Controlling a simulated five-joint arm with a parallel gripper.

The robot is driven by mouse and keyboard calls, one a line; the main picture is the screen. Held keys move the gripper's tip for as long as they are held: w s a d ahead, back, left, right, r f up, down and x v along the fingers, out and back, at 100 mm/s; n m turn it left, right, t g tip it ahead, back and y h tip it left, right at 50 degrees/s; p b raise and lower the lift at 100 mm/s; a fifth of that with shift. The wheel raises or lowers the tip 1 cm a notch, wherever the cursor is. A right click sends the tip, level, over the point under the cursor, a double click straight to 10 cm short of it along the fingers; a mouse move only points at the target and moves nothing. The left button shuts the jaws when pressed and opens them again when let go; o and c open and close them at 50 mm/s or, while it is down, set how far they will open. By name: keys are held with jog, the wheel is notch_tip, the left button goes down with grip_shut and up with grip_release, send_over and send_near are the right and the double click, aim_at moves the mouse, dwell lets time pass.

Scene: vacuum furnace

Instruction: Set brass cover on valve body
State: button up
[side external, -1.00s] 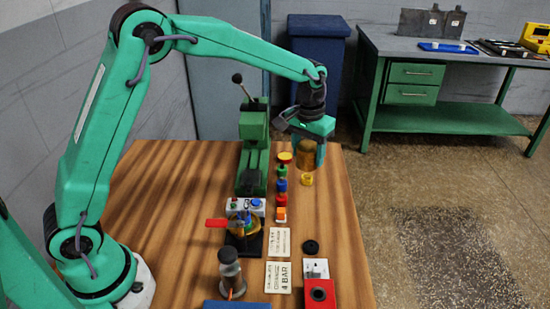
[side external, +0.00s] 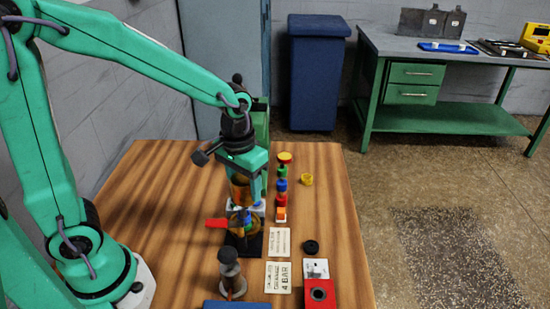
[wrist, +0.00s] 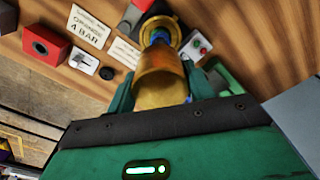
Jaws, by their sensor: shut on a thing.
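The brass cover (side external: 240,190) is a gold, cup-like shell held in my gripper (side external: 250,187), which is shut on it. The cover also shows in the wrist view (wrist: 160,82) between my two fingers. The valve body (side external: 238,224) stands on a black base, with a red lever on its left and coloured parts at its middle. The cover hangs above the valve body. In the wrist view, the valve's brass flange (wrist: 158,28) and blue core show beyond the cover. I cannot tell whether the cover touches the valve.
Several coloured pieces (side external: 281,187) stand in a row right of the valve. A yellow ring (side external: 306,179) and a black ring (side external: 311,246) lie farther right. A red box (side external: 320,292), a "4 BAR" card (side external: 278,277) and a dark-capped cylinder (side external: 231,275) are in front.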

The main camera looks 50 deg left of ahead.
aim_at(243, 210)
jog(key=shift+s, duration=0.4)
jog(key=shift+f, duration=0.25)
jog(key=shift+f, duration=0.95)
jog(key=shift+f, duration=2.95)
dwell(1.9)
jog(key=o, duration=1.2)
jog(key=shift+o, duration=0.4)
jog(key=o, duration=0.3)
jog(key=shift+r, duration=0.1)
